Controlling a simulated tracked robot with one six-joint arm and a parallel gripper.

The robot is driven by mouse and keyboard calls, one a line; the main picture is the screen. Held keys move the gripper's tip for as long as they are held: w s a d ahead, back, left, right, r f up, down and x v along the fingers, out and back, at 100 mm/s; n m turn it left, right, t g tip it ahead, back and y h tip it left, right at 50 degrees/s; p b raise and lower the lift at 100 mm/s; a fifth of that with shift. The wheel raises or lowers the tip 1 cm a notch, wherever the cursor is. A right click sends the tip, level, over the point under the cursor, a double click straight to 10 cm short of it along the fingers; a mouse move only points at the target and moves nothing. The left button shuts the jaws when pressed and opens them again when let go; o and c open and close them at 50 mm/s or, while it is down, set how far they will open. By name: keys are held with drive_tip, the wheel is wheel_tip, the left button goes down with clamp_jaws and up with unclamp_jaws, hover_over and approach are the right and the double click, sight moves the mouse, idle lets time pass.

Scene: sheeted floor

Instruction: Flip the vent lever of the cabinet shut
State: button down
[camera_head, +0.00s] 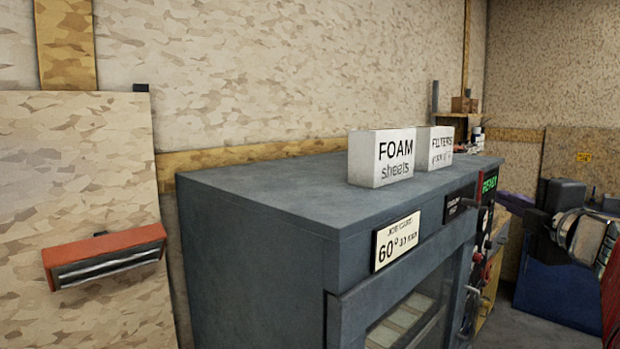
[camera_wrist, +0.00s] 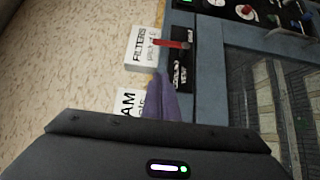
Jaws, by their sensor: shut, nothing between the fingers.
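The grey-blue cabinet (camera_head: 260,225) stands in the middle of the head view, and its front also shows in the wrist view (camera_wrist: 210,70). The vent lever (camera_wrist: 170,44) is a red bar on a black label plate (camera_wrist: 182,66) on the upper front. In the wrist view it points left, toward the white FILTERS box. The plate shows edge-on in the head view (camera_head: 458,204), where the lever is hard to make out. My gripper (camera_wrist: 159,78) has its purplish fingers together and empty, a little below the lever in the wrist view. Contact with the lever is not visible.
White boxes marked FOAM (camera_head: 381,158) and FILTERS (camera_head: 434,148) stand on the cabinet top. A 60° sign (camera_head: 396,241) sits on the front above the glazed door (camera_head: 410,312). Knobs and a lit READY display (camera_head: 489,184) are at the right. An orange-red bracket (camera_head: 105,256) hangs at left.

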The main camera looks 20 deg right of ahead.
drive_tip(key=shift+w, duration=0.15)
drive_tip(key=s+d+x, duration=0.1)
drive_tip(key=d+x, duration=0.1)
drive_tip(key=x, duration=1)
drive_tip(key=shift+w+d, duration=0.4)
drive_tip(key=shift+d, duration=0.05)
